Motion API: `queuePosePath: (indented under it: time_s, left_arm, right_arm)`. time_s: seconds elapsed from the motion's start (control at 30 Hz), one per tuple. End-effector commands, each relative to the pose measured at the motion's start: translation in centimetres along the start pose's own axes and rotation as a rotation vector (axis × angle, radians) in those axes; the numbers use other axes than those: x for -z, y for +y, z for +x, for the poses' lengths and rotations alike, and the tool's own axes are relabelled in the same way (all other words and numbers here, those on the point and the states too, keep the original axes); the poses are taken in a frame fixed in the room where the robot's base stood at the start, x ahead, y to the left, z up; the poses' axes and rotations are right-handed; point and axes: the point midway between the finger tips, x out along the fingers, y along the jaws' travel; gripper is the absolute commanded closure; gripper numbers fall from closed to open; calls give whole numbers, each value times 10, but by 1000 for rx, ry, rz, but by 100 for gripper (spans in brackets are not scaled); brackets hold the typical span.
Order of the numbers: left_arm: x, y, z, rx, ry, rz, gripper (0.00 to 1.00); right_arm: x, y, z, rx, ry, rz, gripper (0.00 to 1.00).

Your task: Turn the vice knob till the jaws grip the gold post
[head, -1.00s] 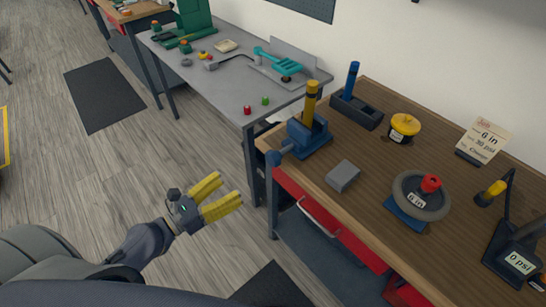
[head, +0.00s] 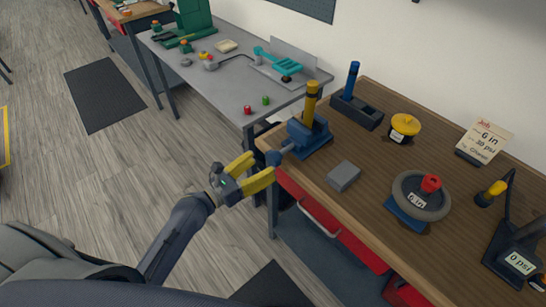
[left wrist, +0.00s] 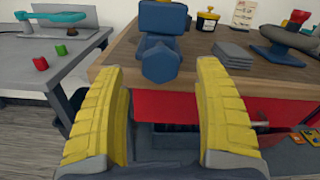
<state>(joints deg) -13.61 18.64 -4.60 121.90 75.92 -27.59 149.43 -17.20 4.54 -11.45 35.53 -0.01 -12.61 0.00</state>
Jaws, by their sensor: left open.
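The blue vice (head: 310,136) sits at the left corner of the wooden bench. The gold post (head: 311,103) stands upright at it; whether the jaws touch the post I cannot tell. The vice knob (head: 274,158) sticks out over the bench's front edge, and it shows large in the left wrist view (left wrist: 160,63). My left gripper (head: 260,168), with yellow fingers, is open just in front of the knob. In the left wrist view its fingers (left wrist: 160,75) spread to either side of the knob, without visible contact. My right gripper is not in view.
On the wooden bench (head: 375,170) are a grey block (head: 343,176), a wheel with a red knob (head: 421,195), a blue post in a dark holder (head: 356,110), a yellow-lidded pot (head: 403,127) and a job card (head: 482,141). A grey table (head: 225,80) stands to the left.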

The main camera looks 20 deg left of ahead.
Motion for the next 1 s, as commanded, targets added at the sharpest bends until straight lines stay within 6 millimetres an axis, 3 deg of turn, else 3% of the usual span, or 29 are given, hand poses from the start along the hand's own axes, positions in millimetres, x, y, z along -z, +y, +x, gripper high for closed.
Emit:
queuePosePath:
  time_s: [0.2, 0.4, 0.87, 1.0]
  left_arm:
    - [0, 0, 31, 0, -2, -1, 30]
    - [0, 0, 47, -1, -1, -1, 30]
    - [0, 0, 52, 0, 1, 0, 30]
    - [0, 0, 52, 0, 1, 0, 43]
  right_arm:
    - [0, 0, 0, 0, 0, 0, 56]
    - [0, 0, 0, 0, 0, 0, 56]
    - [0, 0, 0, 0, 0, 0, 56]
    - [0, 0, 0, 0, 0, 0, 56]
